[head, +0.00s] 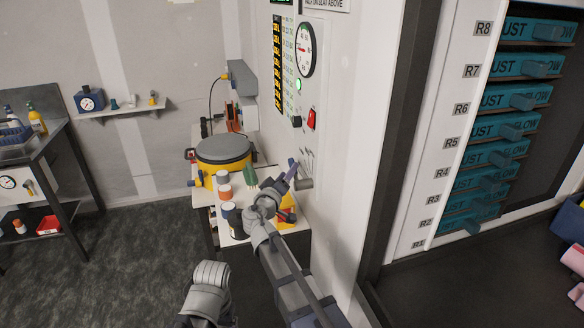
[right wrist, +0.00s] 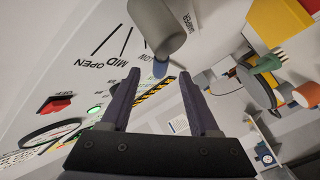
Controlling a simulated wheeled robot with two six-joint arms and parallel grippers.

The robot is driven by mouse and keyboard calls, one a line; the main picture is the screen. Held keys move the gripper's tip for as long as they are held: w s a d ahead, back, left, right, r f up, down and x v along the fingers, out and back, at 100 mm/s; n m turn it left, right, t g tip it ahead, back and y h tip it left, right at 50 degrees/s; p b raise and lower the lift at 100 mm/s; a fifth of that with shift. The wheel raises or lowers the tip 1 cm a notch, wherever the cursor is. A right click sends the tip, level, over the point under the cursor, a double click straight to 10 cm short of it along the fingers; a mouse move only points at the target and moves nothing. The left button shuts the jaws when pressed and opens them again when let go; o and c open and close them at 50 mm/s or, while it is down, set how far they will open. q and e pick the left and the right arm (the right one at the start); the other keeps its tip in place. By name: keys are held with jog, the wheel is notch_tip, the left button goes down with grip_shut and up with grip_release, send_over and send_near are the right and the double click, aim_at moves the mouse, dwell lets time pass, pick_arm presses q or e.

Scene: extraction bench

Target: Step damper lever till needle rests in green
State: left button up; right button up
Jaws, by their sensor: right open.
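The damper lever (head: 304,184) is a grey cylindrical handle on the white wall panel. In the right wrist view the lever (right wrist: 157,25) has a blue end and stands beside the marks OPEN, MID and LOW. My right gripper (head: 289,173) is open at the lever. In the right wrist view the lever's blue end shows between the tips of my right gripper (right wrist: 159,74); I cannot tell whether they touch it. The round gauge (head: 306,50) is above on the panel; its needle is too small to read against any green band. My left gripper is out of view.
A red switch (head: 311,118) and a lit green lamp (head: 299,85) sit below the gauge. A yellow drum with a grey lid (head: 223,149) and small bottles (head: 224,184) crowd the bench left of my right arm. Teal drawers (head: 510,97) are at right.

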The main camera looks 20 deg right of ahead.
jog(key=shift+x, duration=2.35)
grip_shut()
